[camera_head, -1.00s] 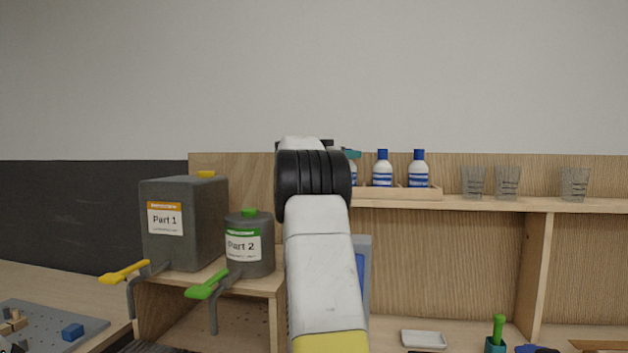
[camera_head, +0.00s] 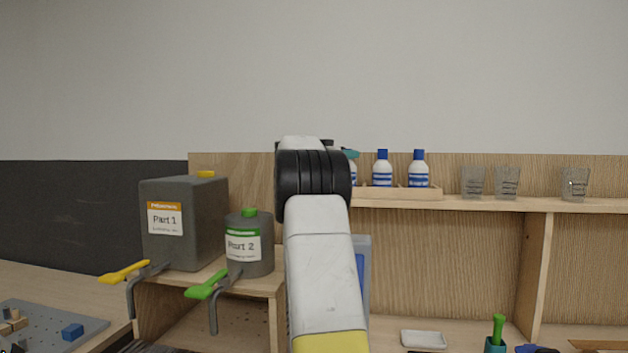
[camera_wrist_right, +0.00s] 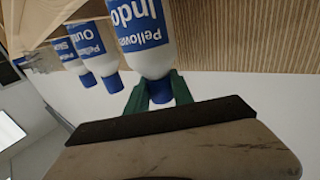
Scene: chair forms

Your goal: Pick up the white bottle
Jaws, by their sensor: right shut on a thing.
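The white bottle (camera_wrist_right: 148,48) has a blue label and a blue cap. In the right wrist view it appears upside down. My right gripper (camera_wrist_right: 160,90) has its green fingers shut on this bottle around the blue cap. In the head view, my right arm hides most of this bottle (camera_head: 353,174), and only a green finger of the right gripper (camera_head: 350,154) shows above it. Two similar white bottles stand to its right, a middle one (camera_head: 382,172) and a right one (camera_head: 418,172). My left gripper is not in view.
The bottles share a low wooden tray (camera_head: 405,193) on the upper shelf (camera_head: 450,204). Several clear glasses (camera_head: 507,183) stand farther right on it. The grey Part 1 container (camera_head: 195,235) and Part 2 container (camera_head: 258,255) stand at left. Open air is above the bottles.

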